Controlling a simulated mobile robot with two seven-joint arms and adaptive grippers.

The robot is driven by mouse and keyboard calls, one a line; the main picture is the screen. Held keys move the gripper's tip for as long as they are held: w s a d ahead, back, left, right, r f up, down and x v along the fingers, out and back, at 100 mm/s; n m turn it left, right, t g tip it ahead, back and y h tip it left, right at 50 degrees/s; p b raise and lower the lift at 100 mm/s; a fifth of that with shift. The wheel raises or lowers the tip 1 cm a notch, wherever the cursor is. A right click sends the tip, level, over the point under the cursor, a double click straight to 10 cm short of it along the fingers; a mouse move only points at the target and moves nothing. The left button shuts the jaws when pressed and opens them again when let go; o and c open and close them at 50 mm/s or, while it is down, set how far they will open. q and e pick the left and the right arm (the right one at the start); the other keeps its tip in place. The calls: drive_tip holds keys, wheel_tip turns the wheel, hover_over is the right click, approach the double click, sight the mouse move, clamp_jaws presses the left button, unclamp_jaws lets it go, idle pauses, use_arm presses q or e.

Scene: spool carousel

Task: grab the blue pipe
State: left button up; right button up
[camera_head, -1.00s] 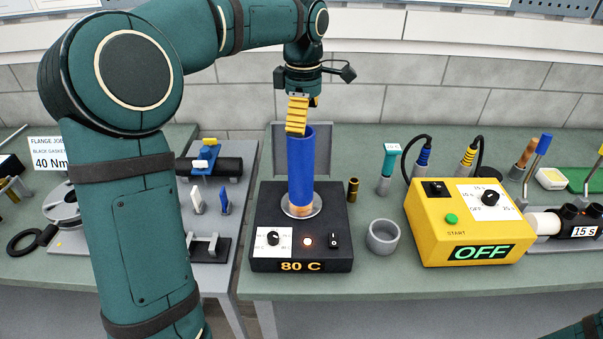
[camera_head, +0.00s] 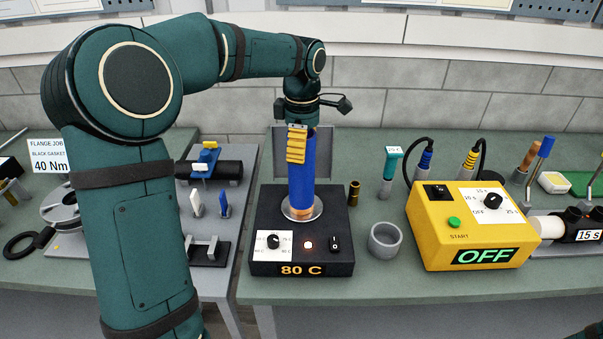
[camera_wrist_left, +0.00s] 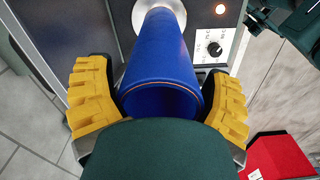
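The blue pipe (camera_head: 302,180) stands upright on a round metal seat (camera_head: 301,209) on top of the black heater box (camera_head: 340,225), which reads 80 C. My left gripper (camera_head: 297,145) points down over the pipe's upper end, with one yellow finger in front of it in the head view. In the left wrist view, the pipe (camera_wrist_left: 160,65) runs between the two spread yellow fingers (camera_wrist_left: 160,100). Narrow gaps show beside the pipe near the fingertips, so the gripper looks open around it. The palm hides part of the pipe's near end. My right gripper is out of view.
A grey ring cup (camera_head: 384,240) and a small brass cylinder (camera_head: 353,193) stand right of the heater. A yellow control box (camera_head: 440,235) reading OFF is farther right. A grey fixture board (camera_head: 208,260) with clamps lies to the left.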

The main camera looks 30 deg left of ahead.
use_arm(q)
drive_tip(key=c, duration=0.5)
drive_tip(key=shift+c, duration=0.2)
